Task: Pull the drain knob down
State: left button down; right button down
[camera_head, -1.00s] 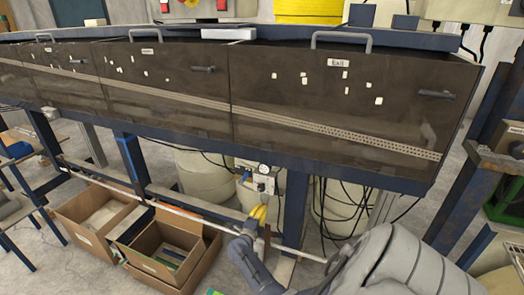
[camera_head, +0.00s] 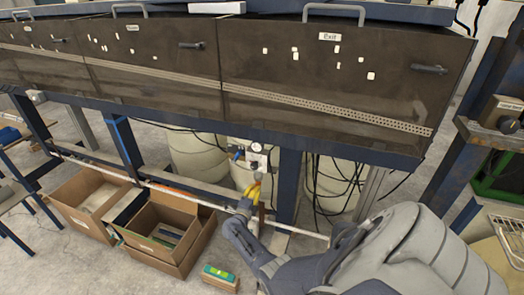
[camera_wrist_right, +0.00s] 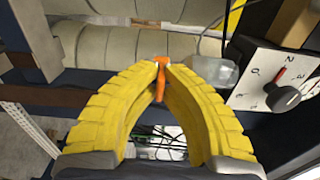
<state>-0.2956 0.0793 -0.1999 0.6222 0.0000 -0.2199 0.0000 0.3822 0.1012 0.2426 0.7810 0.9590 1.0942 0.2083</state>
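My right gripper (camera_head: 254,186) has yellow fingers and is under the machine, just below a white panel (camera_head: 258,156). In the right wrist view its fingers arch together and their tips (camera_wrist_right: 161,66) nearly meet. A small orange handle (camera_wrist_right: 160,84), which looks like the drain knob, stands between the tips and appears pinched by them; the tips hide part of it. The white panel (camera_wrist_right: 282,75), with a black dial and a red mark, is right of the fingers. My left gripper is not in view.
A long machine with dark covers (camera_head: 335,70) hangs above my right arm. Blue legs (camera_head: 288,185) and black cables (camera_head: 335,185) are close by. Pale tanks (camera_head: 197,153) stand behind. Open cardboard boxes (camera_head: 172,232) and a small green-topped box (camera_head: 220,276) are on the floor.

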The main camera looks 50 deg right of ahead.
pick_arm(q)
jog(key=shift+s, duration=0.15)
pick_arm(e)
jog(key=shift+s+f, duration=0.1)
jog(key=shift+f, duration=0.05)
jog(key=c, duration=1.6)
grip_release()
jog(key=shift+o, duration=0.2)
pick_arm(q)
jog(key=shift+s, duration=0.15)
pick_arm(e)
jog(key=v, duration=1.2)
